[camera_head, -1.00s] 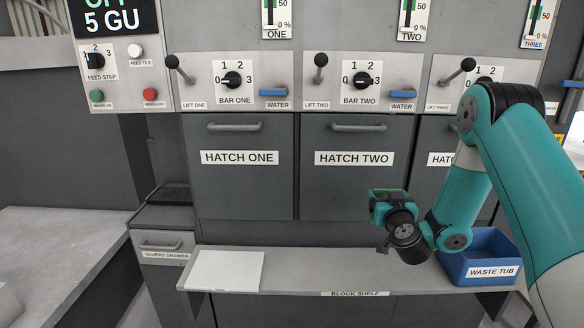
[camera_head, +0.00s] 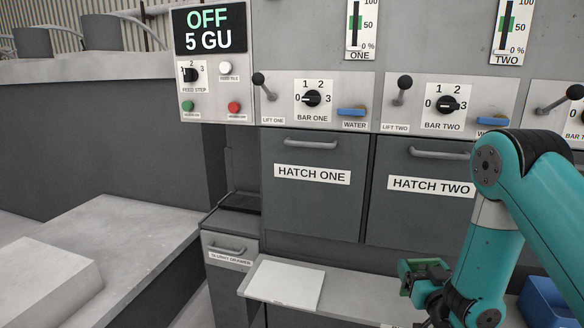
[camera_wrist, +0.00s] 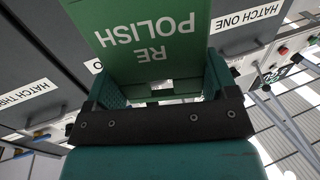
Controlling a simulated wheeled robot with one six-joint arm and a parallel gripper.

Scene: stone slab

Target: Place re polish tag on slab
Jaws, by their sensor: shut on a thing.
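The green re polish tag (camera_wrist: 143,35) is held in my gripper (camera_wrist: 160,88) in the wrist view, its white lettering upside down in the picture. The tag's green edge also shows in the head view (camera_head: 428,268), where my gripper (camera_head: 418,275) is above the right part of the block shelf. A pale, thick stone slab (camera_head: 42,282) lies on the grey bench at the lower left of the head view, partly cut off by the frame. My gripper is well to the right of it, apart from it.
The block shelf (camera_head: 350,300) bears a flat white sheet (camera_head: 285,285). The slurry drawer (camera_head: 230,250) stands between bench (camera_head: 120,232) and shelf. A blue waste tub (camera_head: 548,300) is at right. Hatches, levers and knobs line the wall behind. The bench beside the slab is clear.

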